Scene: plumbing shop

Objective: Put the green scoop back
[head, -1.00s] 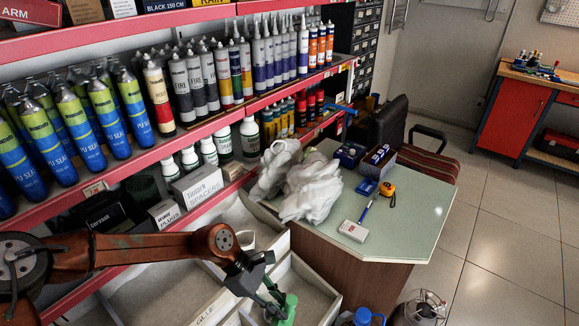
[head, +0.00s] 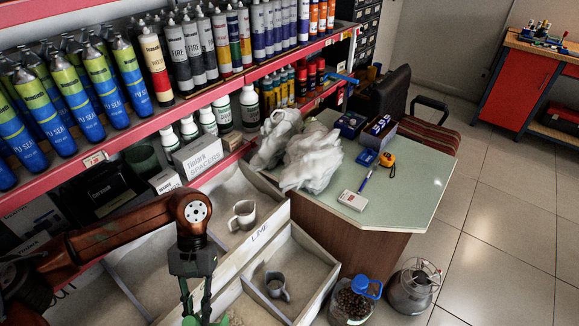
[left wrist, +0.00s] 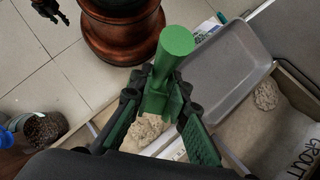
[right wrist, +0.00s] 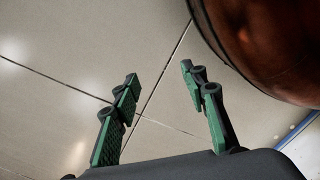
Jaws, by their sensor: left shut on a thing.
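My left gripper (head: 196,298) is shut on the green scoop (left wrist: 172,52), low at the bottom of the head view. In the left wrist view, the scoop's round handle end stands up between the fingers (left wrist: 164,98). A pale, lumpy heap (left wrist: 148,130) shows beside the fingers; I cannot tell whether it lies in the scoop or below it. The scoop's lower part is mostly hidden. My right gripper (right wrist: 158,76) is open and empty above the tiled floor, and is outside the head view.
A grey scoop (head: 277,287) lies in the bin behind a lettered divider (head: 258,237); a pale cup-like scoop (head: 243,215) lies in another. A grey tray (left wrist: 228,72) sits near a bin marked GROUT (left wrist: 304,152). A blue-lidded jar (head: 350,304) and metal pot (head: 412,290) stand right.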

